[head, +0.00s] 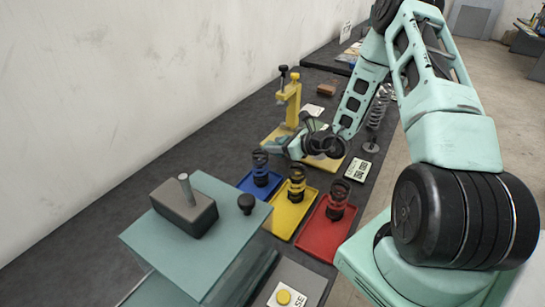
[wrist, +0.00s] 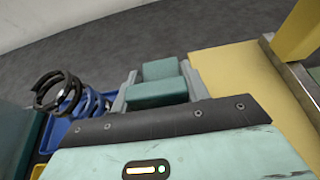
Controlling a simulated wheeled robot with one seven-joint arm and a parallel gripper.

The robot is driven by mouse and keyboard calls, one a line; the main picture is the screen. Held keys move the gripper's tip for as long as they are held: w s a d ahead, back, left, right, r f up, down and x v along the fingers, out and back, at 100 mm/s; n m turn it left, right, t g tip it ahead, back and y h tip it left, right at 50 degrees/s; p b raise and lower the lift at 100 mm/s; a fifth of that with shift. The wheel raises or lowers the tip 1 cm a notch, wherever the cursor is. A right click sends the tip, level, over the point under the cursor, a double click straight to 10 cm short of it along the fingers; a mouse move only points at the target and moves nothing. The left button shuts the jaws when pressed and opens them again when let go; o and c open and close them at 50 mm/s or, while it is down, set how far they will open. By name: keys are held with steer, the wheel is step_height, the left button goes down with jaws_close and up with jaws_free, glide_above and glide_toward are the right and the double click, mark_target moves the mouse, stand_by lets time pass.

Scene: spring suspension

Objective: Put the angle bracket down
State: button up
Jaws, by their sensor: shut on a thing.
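The bracket sits between the fingers, left of the stand's yellow base (wrist: 222,75). In the head view the bracket is too small to tell apart from the teal gripper. I cannot tell whether it touches the bench.
Blue (head: 246,185), yellow (head: 281,222) and red (head: 315,240) trays, each with a dark coil spring, stand in front of my gripper. A teal platform (head: 145,233) carries a grey block (head: 180,211). A tall spring unit (head: 377,107) stands right. Bare bench shows along the wall.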

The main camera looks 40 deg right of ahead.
mark_target(278, 164)
steer(key=shift+f+p, duration=0.45)
steer(key=shift+f, duration=2.15)
steer(key=shift+f, duration=0.1)
steer(key=shift+f, duration=0.1)
steer(key=o, duration=1.1)
